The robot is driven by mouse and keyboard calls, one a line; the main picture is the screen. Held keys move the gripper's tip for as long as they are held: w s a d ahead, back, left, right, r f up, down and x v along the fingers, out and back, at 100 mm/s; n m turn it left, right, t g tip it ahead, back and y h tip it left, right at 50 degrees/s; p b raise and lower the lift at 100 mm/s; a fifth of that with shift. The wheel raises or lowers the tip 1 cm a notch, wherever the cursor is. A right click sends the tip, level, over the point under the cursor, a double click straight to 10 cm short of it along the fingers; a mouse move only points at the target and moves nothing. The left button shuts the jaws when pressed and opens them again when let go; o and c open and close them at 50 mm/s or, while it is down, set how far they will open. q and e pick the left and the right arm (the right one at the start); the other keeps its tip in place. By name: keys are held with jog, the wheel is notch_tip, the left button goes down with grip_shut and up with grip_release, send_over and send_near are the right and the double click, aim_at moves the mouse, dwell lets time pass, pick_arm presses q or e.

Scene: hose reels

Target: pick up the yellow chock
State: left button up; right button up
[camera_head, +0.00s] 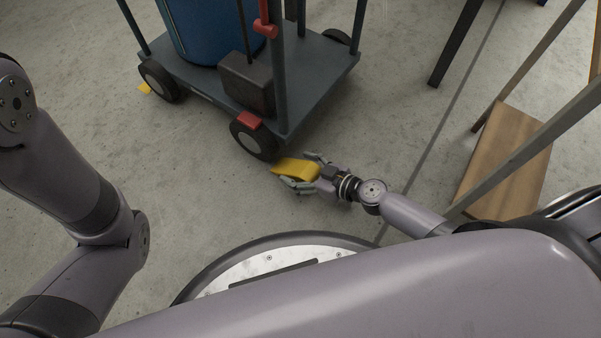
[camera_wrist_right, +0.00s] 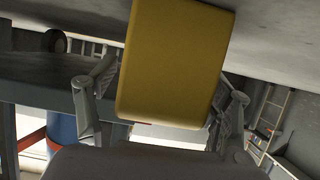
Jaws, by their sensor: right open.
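A yellow chock (camera_head: 296,169) lies on the concrete floor beside the near wheel (camera_head: 254,136) of the cart. My right gripper (camera_head: 302,172) is around it, with one finger on each side. In the right wrist view the chock (camera_wrist_right: 172,62) fills the middle, between the two open fingers of the right gripper (camera_wrist_right: 160,105). A gap shows at the left finger; contact at the right finger is unclear. Another yellow chock (camera_head: 145,88) sits by the cart's left wheel (camera_head: 161,81). My left arm shows at the left, but its gripper is out of view.
The dark cart (camera_head: 310,85) carries a blue drum (camera_head: 208,30) and a dark box (camera_head: 247,82). A red pedal (camera_head: 249,121) sits above the near wheel. A wooden board (camera_head: 506,160) and grey legs stand at the right. Floor left of the chock is clear.

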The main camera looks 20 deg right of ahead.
jog(key=shift+c, duration=0.5)
jog(key=c, duration=1.5)
jog(key=shift+c, duration=0.2)
jog(key=shift+r, duration=0.1)
